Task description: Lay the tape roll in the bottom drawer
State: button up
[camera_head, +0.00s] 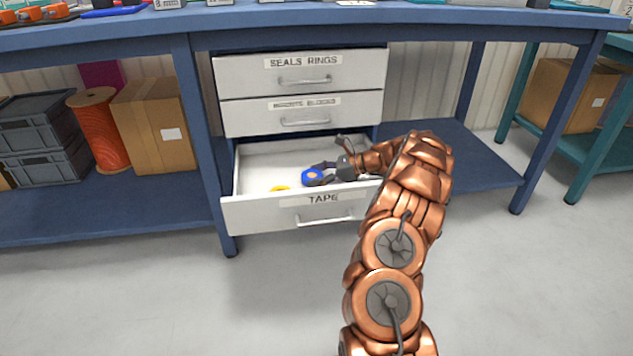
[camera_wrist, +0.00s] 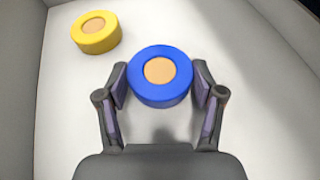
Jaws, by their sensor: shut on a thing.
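The blue tape roll (camera_wrist: 160,97) has a tan core and lies flat between the fingers of my gripper (camera_wrist: 161,88). The fingers press on it from both sides. In the head view my gripper (camera_head: 324,168) is inside the open bottom drawer (camera_head: 270,214), labelled TAPE, with the blue roll (camera_head: 312,177) in its jaws. The wrist view shows the roll over the drawer's white floor. I cannot tell whether it touches the floor.
A yellow tape roll (camera_wrist: 96,33) lies in the drawer, up and left of the blue one. The drawers labelled SEALS RINGS (camera_head: 300,75) and INSERTS BLOCKS (camera_head: 305,113) above are shut. The blue bench top (camera_head: 280,20) overhangs them. The drawer floor right of the blue roll is clear.

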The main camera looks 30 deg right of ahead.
jog(key=shift+f, duration=0.25)
jog(key=o, duration=1.1)
jog(key=shift+o, duration=0.2)
